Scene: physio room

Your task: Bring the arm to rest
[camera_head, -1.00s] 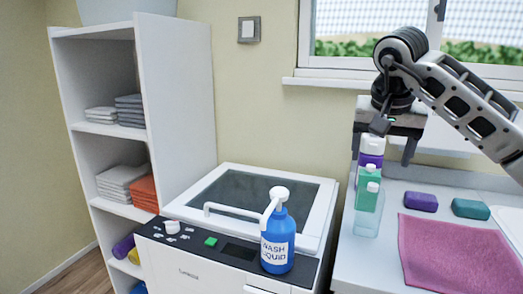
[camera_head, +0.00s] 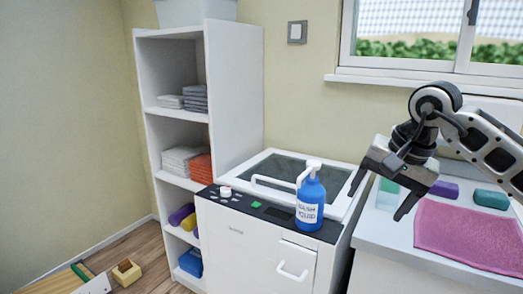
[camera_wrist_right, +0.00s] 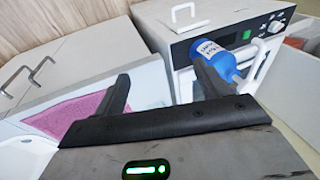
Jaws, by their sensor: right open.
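My right gripper (camera_head: 377,203) is open and empty, with its two fingers apart and pointing down and to the left. Its arm comes in from the right, above the white counter (camera_head: 385,240). In the head view the gripper is to the right of the blue wash liquid bottle (camera_head: 310,202), apart from it. In the right wrist view the open fingers (camera_wrist_right: 162,85) show with nothing between them, and the bottle (camera_wrist_right: 212,55) appears beyond the right finger. My left gripper is not in view.
The bottle stands upright on the white machine (camera_head: 245,240). A white shelf (camera_head: 235,100) holds folded towels. A small wooden box (camera_head: 126,272) is on the floor.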

